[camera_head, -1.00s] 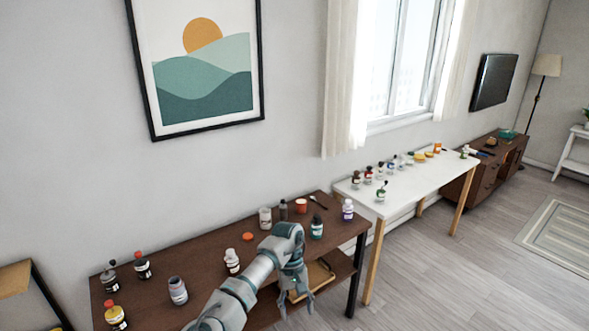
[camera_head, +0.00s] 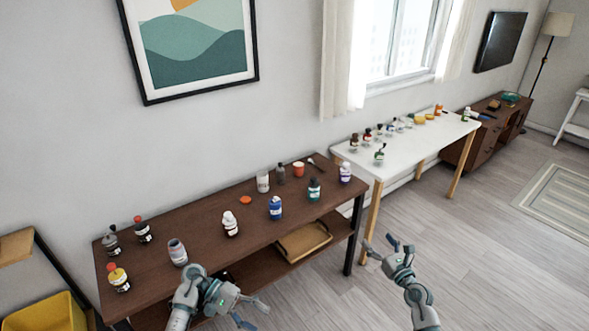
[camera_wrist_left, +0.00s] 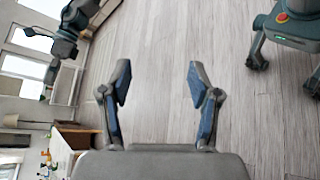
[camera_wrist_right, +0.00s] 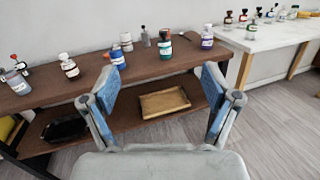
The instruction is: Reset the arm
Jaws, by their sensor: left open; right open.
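My left gripper (camera_head: 252,312) is low in front of the brown table, at the bottom of the head view. Its fingers (camera_wrist_left: 160,85) are spread and empty above the wooden floor in the left wrist view. My right gripper (camera_head: 384,246) is over the floor to the right of the brown table's end. Its fingers (camera_wrist_right: 158,88) are apart with nothing between them, facing the table and its lower shelf. My right arm also shows at the upper left of the left wrist view.
The brown table (camera_head: 200,233) bears several bottles, including a blue bottle (camera_head: 276,208), and an orange lid (camera_head: 246,200). A tan tray (camera_head: 303,241) lies on its lower shelf. A white table (camera_head: 410,148) with more bottles stands beyond.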

